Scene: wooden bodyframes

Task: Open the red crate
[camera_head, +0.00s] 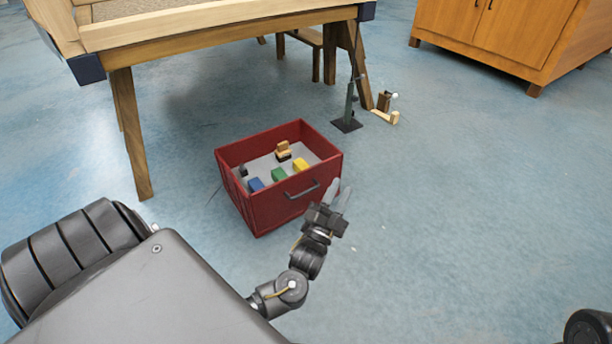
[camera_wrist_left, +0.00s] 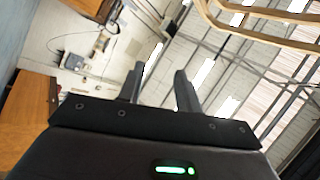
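The red crate (camera_head: 262,213) stands on the blue floor, in the middle of the head view. Its top is uncovered, with no lid in view, and small coloured blocks show inside. A dark handle (camera_head: 302,191) is on its front wall. My left gripper (camera_head: 338,193) is just right of the handle, by the crate's front right corner; I cannot tell whether it touches the crate. In the left wrist view, the fingers (camera_wrist_left: 160,76) stand apart with nothing between them, and the crate does not show. My right gripper is not in view.
A wooden table (camera_head: 215,28) stands behind the crate, one leg (camera_head: 131,135) to its left. A dark stand (camera_head: 348,112) and small wooden pieces (camera_head: 386,108) are behind right. A wooden cabinet (camera_head: 505,35) is at the upper right. The floor right of the crate is clear.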

